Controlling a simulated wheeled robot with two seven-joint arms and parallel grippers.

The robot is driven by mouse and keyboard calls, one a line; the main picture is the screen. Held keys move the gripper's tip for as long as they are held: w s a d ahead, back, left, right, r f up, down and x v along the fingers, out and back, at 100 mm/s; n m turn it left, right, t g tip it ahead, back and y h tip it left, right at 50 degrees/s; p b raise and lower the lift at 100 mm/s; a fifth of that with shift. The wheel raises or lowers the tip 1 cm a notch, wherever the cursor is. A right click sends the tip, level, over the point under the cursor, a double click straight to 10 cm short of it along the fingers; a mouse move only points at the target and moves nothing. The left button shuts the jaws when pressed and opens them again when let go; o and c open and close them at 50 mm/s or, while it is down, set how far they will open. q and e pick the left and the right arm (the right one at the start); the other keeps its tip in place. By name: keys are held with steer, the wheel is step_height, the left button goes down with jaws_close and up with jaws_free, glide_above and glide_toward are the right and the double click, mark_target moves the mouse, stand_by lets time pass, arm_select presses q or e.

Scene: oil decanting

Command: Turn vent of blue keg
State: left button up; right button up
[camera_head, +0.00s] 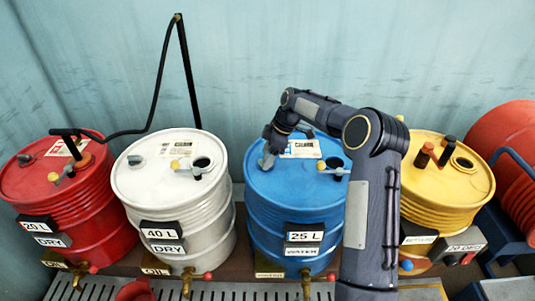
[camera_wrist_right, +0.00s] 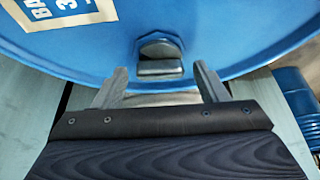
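The blue keg (camera_head: 262,205) stands in the middle, with "25 L" and "WATER" plates on its front. My right arm reaches over its lid from the right. My right gripper (camera_head: 267,159) is low over the lid's left part. In the right wrist view my right gripper (camera_wrist_right: 160,78) has its fingers apart, with nothing between them. In the head view the gripper partly hides that spot. My left gripper is not in view.
A white keg (camera_head: 185,215) and a red keg (camera_head: 95,215) stand left, a yellow keg (camera_head: 440,200) right. A handle-like fitting and opening (camera_head: 334,164) sit on the blue lid's right. A black pole (camera_head: 187,70) with a hose rises behind the white keg.

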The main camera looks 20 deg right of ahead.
steer(key=v, duration=0.8)
stand_by(0.6)
